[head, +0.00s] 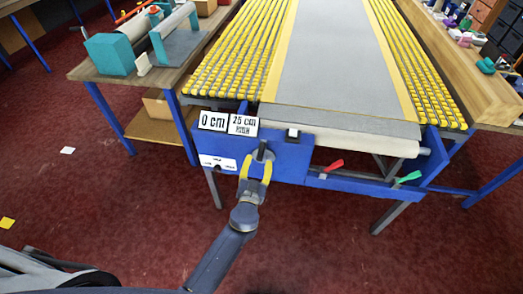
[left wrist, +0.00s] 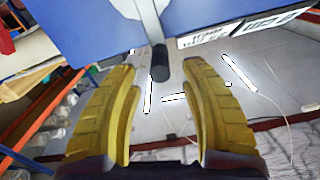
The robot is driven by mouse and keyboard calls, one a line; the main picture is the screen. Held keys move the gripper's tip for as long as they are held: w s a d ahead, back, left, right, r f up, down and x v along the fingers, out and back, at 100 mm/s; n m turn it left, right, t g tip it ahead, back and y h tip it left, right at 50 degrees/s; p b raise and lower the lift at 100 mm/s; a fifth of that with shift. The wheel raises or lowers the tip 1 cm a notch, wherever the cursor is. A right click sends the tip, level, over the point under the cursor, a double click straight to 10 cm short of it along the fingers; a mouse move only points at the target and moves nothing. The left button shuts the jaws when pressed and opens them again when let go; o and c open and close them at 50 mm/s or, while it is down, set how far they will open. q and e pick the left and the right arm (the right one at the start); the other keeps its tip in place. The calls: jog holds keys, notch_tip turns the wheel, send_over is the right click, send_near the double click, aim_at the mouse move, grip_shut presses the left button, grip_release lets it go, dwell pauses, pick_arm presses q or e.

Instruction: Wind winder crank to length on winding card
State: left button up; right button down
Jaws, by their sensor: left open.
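The winder crank (head: 262,151) is a dark handle on the front of the blue panel of the long bench. In the left wrist view its grey arm ends in a black grip (left wrist: 160,63). My left gripper (head: 256,163) has yellow fingers, which are open on either side of the grip; I cannot tell whether they touch it. A white card reading "0 cm" (head: 213,121) and one reading "25 cm" (head: 243,126) stand above the crank on the panel's top edge. My right gripper is not in view.
A white label with a dark knob (head: 218,164) is left of the crank. A red lever (head: 331,166) and a green lever (head: 408,177) sit to the right along the blue frame. A side table (head: 184,70) with teal equipment stands at left. The red floor in front is mostly clear.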

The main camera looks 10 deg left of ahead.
aim_at(261, 150)
pick_arm(q)
jog(key=shift+w, duration=3.3)
jog(key=shift+c, duration=0.4)
grip_shut()
